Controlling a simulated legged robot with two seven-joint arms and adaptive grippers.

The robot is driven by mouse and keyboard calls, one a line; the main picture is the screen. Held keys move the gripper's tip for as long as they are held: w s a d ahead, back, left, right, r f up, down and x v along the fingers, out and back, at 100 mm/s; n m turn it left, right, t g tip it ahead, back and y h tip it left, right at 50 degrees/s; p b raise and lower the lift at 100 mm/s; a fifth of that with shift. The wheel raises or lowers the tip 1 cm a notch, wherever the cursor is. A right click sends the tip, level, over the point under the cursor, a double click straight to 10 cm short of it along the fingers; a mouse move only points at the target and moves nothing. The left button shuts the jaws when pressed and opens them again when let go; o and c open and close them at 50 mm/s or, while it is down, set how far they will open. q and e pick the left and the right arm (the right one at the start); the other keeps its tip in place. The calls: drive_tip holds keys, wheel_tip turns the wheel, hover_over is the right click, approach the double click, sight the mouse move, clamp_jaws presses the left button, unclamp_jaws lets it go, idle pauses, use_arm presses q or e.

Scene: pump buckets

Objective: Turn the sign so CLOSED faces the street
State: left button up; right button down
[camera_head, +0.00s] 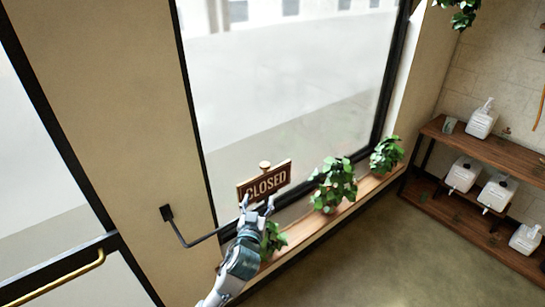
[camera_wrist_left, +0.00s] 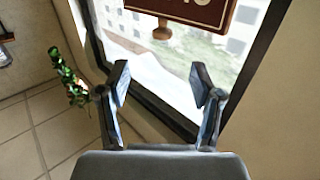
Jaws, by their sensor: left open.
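The brown wooden sign (camera_head: 264,184) hangs in front of the window with its CLOSED lettering facing into the room. A pale wooden knob (camera_head: 265,166) sits on its top edge. My left gripper (camera_head: 257,206) is open just below the sign's lower edge in the head view. In the left wrist view the sign (camera_wrist_left: 190,10) is cut off by the top of the frame, and its knob (camera_wrist_left: 162,31) shows ahead of the empty fingers (camera_wrist_left: 162,84). I cannot tell whether a finger touches the sign. My right gripper is not in view.
A dark bracket arm (camera_head: 183,238) runs from the wall towards the sign, partly hidden by my gripper. Potted plants (camera_head: 335,185) stand on the wooden sill (camera_head: 316,222) to the right. A shelf (camera_head: 462,140) with white pump containers is at far right. A door with a brass handle (camera_head: 60,280) is at left.

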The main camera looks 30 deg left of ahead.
sight(264, 168)
use_arm(q)
drive_tip(key=p+x, duration=0.1)
drive_tip(key=x, duration=0.4)
drive_tip(key=r+p+x, duration=0.1)
drive_tip(key=x, duration=0.5)
drive_tip(key=r+p+x, duration=0.1)
drive_tip(key=x, duration=0.4)
drive_tip(key=shift+w+a+p, duration=0.15)
drive_tip(key=shift+a+p, duration=0.1)
drive_tip(key=shift+p, duration=0.15)
drive_tip(key=shift+w+a+f, duration=0.15)
drive_tip(key=shift+w+a, duration=0.05)
drive_tip(key=shift+a, duration=0.35)
drive_tip(key=shift+d, duration=0.45)
drive_tip(key=c, duration=1.1)
clamp_jaws()
